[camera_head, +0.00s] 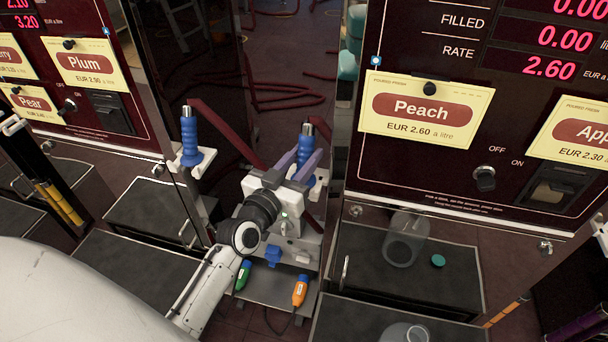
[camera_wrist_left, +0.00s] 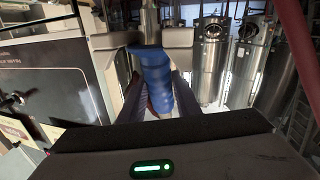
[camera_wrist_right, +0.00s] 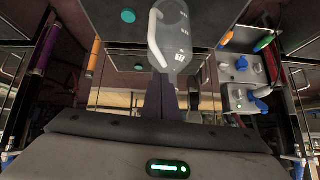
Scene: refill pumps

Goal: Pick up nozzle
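A blue-handled nozzle (camera_head: 308,158) stands upright in a white holder between the two machines. My left gripper (camera_head: 302,163) is at this nozzle, with its purple-grey fingers spread on either side of the handle. In the left wrist view the blue handle (camera_wrist_left: 153,80) sits between the fingers; whether they touch it is hard to tell. A second blue-handled nozzle (camera_head: 190,140) stands in its holder to the left. My right gripper (camera_wrist_right: 161,95) is in the right wrist view, its fingers together and empty. It does not show in the head view.
The Peach machine (camera_head: 480,190) bounds the right side.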

